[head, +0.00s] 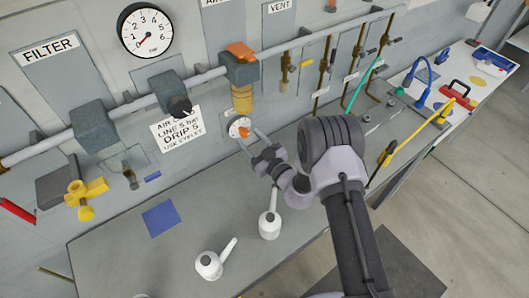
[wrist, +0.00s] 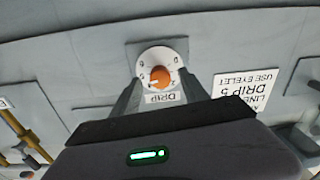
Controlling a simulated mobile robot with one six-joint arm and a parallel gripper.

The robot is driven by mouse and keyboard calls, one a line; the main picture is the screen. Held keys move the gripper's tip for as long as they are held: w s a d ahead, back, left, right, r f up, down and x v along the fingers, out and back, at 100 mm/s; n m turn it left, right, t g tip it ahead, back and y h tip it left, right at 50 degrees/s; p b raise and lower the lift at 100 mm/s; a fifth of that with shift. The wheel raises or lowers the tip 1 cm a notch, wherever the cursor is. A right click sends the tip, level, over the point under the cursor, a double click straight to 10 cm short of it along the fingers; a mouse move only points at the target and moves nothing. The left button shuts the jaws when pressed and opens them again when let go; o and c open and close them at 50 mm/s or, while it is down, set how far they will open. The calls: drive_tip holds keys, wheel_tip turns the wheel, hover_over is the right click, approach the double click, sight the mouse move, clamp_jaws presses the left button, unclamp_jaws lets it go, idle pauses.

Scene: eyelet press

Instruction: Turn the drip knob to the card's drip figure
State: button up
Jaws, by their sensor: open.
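The drip knob (head: 244,132) is orange and sits on a round white dial (head: 234,122) on the wall, below an amber-bowled unit. In the wrist view the knob (wrist: 161,77) shows at the centre, with a "DRIP" label under it and small dial figures around it. A white mark shows on the knob's left side; its exact figure is too small to read. The card (head: 176,135) reads "DRIP 5"; it also shows upside down in the wrist view (wrist: 246,92). My gripper (head: 256,138) is open, its fingers spread before the dial, one either side of the knob. I cannot tell whether they touch it.
A grey pipe (head: 205,77) with valves and a pressure gauge (head: 146,30) runs above. Brass and coloured fittings (head: 362,88) hang to the right.

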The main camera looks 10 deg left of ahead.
drive_tip(key=v, duration=1.5)
drive_tip(key=shift+s, duration=0.15)
drive_tip(key=shift+d+r, duration=0.1)
